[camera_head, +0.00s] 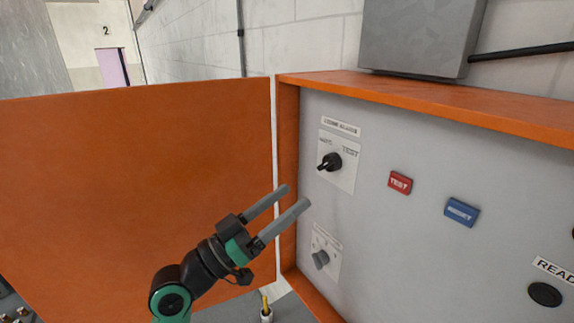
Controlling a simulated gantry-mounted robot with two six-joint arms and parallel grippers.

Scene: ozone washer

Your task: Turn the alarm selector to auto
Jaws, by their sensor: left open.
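The alarm selector, a black rotary knob (330,162), sits on a white label plate (344,178) on the upper left of the grey panel. Small print above the knob is only partly legible; its right word looks like "TEST". The knob's pointer end is toward the lower left. My left gripper (296,197) is in front of the panel, below and left of the knob. Its two grey fingers are apart with nothing between them, pointing up and right. It looks clear of the knob. My right gripper is not in the view.
A second, grey knob (320,259) sits lower on the panel. A red TEST button (400,182), a blue RESET button (462,212) and a black round part (545,294) are to the right. The open orange door (130,190) and the orange cabinet frame (430,100) bound the space.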

